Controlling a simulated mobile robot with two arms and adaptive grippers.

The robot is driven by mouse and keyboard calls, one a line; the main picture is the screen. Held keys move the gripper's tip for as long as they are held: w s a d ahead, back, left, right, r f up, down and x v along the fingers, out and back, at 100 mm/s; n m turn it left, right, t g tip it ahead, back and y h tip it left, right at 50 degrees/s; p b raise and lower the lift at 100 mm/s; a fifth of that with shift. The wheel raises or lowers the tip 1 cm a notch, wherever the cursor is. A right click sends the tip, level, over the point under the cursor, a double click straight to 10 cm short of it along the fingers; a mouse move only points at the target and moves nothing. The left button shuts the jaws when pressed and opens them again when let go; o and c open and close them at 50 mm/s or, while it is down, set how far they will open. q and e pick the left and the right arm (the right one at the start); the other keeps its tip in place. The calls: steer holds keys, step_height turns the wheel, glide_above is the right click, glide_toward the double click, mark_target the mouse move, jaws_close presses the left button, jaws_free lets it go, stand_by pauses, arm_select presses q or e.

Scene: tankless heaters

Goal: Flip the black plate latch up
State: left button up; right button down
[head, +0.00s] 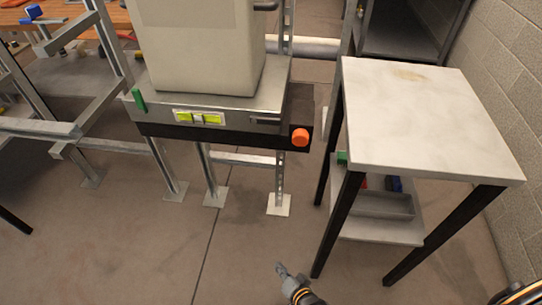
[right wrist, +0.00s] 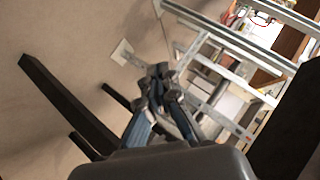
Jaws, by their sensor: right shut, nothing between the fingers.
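The heater unit has a large beige body (head: 205,45) on a grey metal base (head: 225,98). A black plate (head: 220,135) runs along the base's lower front, with a round orange knob (head: 300,137) at its right end. A small dark handle-like piece (head: 265,121) sits on the base's front, right of a yellow-green label; I cannot tell if it is the latch. My right gripper (head: 281,268) is low in the head view, apart from the heater, over the floor. Its fingers are shut and empty in the right wrist view (right wrist: 158,72). My left gripper is not visible.
A side table with a pale top (head: 430,115) and black legs stands to the right, with a lower shelf (head: 385,220) holding a tray. Metal frame legs (head: 280,190) stand under the heater. A block wall (head: 505,100) bounds the right. Floor between the heater and gripper is clear.

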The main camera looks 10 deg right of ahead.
mark_target(265, 120)
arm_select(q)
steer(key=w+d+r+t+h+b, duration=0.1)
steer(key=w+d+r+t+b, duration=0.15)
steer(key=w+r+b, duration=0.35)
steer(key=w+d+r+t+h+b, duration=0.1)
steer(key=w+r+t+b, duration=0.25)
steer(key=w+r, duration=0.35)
arm_select(e)
steer(key=w+a+r+m+t, duration=0.3)
steer(key=w+r+m+t, duration=0.25)
steer(key=r, duration=0.35)
steer(key=w+a+r+m+t, duration=0.3)
steer(key=w+r+m+t, duration=0.1)
steer(key=w+r+m, duration=0.4)
arm_select(q)
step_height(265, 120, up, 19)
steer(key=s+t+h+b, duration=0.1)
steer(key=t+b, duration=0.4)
steer(key=b, duration=0.3)
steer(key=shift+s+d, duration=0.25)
arm_select(e)
steer(key=s+d+r+m+t+h, duration=0.2)
steer(key=r+m+h, duration=0.4)
steer(key=m, duration=0.3)
steer(key=s+d+r+m+t+h, duration=0.2)
steer(key=r+m+h, duration=0.4)
steer(key=r+m, duration=0.3)
steer(key=shift+r+m+t+h, duration=0.15)
steer(key=shift+m+t+h, duration=0.25)
steer(key=shift+m, duration=0.35)
